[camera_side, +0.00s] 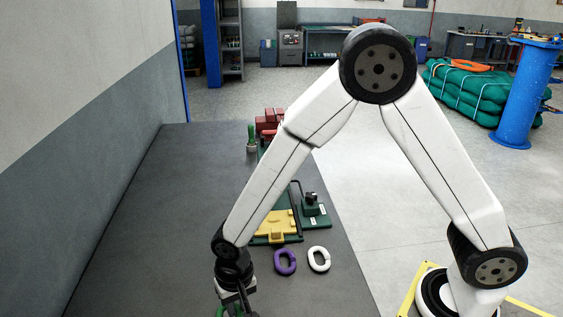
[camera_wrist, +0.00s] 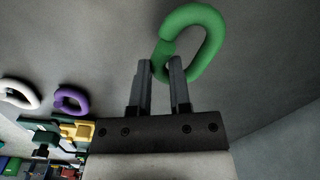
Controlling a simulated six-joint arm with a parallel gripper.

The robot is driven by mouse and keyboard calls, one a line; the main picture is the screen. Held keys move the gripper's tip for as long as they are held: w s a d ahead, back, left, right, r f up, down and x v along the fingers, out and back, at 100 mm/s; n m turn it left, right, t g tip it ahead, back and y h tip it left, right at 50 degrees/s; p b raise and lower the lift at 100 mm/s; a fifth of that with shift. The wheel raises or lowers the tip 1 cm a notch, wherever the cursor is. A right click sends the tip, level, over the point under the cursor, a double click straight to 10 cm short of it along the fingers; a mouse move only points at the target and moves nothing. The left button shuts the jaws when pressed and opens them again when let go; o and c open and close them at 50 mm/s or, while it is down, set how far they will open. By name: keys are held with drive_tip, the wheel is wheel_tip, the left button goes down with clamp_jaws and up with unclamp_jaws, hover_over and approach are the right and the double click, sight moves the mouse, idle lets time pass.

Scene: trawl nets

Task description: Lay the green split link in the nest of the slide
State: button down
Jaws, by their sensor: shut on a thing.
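The green split link (camera_wrist: 214,44) is held at the fingertips of my gripper (camera_wrist: 161,70) in the wrist view. The fingers are shut on one side of its ring, and the rest sticks out past the tips. In the side view my gripper (camera_side: 237,303) is at the bottom edge, with only a bit of the green link (camera_side: 220,311) showing. The yellow block, which looks like the slide (camera_side: 268,226), sits on a dark green base beyond the gripper, to its upper right. It also shows in the wrist view (camera_wrist: 78,131). I cannot make out its nest clearly.
A purple link (camera_side: 285,262) and a white link (camera_side: 319,259) lie on the grey table (camera_side: 130,230) in front of the slide. A green block with a black knob (camera_side: 313,211) stands right of it. Red blocks (camera_side: 268,122) stand farther back. The table's left side is clear.

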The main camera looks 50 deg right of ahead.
sight(238, 308)
drive_tip(key=shift+f, duration=1.5)
drive_tip(key=shift+f, duration=0.15)
drive_tip(key=c, duration=0.6)
unclamp_jaws()
drive_tip(key=shift+o, duration=0.2)
wheel_tip(238, 308, up, 12)
drive_tip(key=shift+d, duration=0.25)
